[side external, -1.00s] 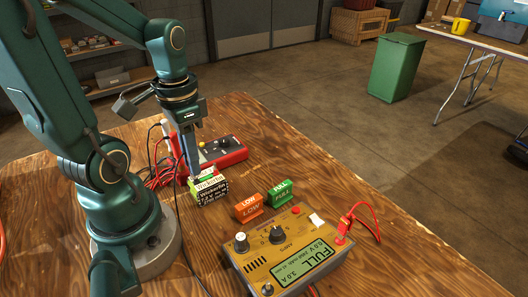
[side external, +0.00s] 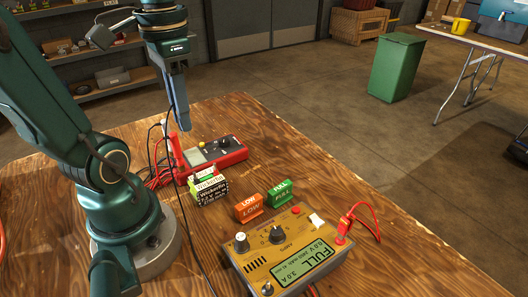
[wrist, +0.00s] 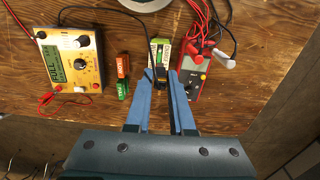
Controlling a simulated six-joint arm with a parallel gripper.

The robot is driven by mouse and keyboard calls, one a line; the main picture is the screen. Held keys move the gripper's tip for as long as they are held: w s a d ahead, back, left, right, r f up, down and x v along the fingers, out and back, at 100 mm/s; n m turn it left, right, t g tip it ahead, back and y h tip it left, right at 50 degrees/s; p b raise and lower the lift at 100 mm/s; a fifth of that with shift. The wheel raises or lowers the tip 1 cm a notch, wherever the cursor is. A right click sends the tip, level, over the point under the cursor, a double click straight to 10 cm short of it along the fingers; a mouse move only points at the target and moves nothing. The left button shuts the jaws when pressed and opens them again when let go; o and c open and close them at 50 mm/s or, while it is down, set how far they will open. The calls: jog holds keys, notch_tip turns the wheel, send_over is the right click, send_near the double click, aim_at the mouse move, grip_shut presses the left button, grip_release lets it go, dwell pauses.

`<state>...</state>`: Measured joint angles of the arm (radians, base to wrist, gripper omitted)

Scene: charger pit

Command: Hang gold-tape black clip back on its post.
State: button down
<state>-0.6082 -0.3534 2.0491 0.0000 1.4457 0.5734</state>
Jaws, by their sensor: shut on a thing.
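My gripper (side external: 181,128) hangs pointing down above the table's back part, near the battery pack and the red multimeter. In the wrist view its blue fingers (wrist: 165,74) are close together around a small dark thing with some yellow, which I take as the gold-tape black clip (wrist: 160,84); its detail is too small to make out. A black lead (side external: 167,170) runs up the table toward the gripper side. The yellow charger (side external: 262,262) stands at the front, with a small metal post (side external: 267,289) at its near corner. A red clip (side external: 342,237) sits at its right.
A black and green battery pack (side external: 210,192) stands below my gripper. Orange LOW (side external: 249,208) and green FULL (side external: 279,194) blocks stand between it and the charger. A red multimeter (side external: 228,152) with red leads lies behind. The wooden table's (side external: 330,180) right side is mostly clear.

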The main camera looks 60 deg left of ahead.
jog(key=shift+d, duration=0.1)
send_over(268, 283)
jog(key=shift+f, duration=0.75)
dwell(0.9)
dwell(0.4)
jog(key=shift+f, duration=3.5)
jog(key=shift+f, duration=0.25)
jog(key=c, duration=0.7)
grip_release()
